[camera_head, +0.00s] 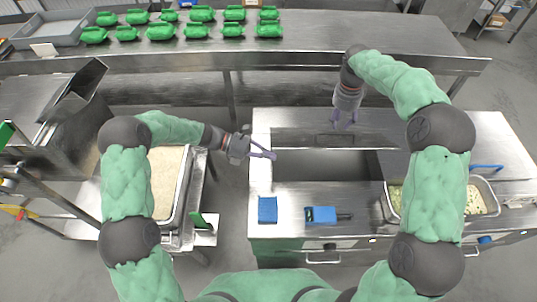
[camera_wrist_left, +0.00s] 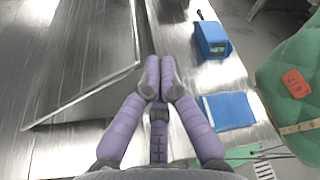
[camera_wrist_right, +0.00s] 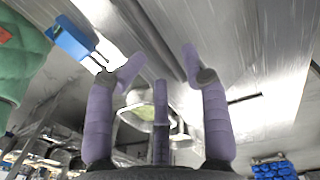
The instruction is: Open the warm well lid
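The warm well is set in the steel counter (camera_head: 262,185). The steel lid panel (camera_head: 290,127), with a handle (camera_head: 335,137), lies at the far side of a grey rectangular opening (camera_head: 320,166).
A blue pad (camera_head: 267,210) and a blue device (camera_head: 321,214) lie on the near counter edge. A food pan (camera_head: 484,183) is at right, partly behind my right arm. A rice pan (camera_head: 181,185) stands at left.

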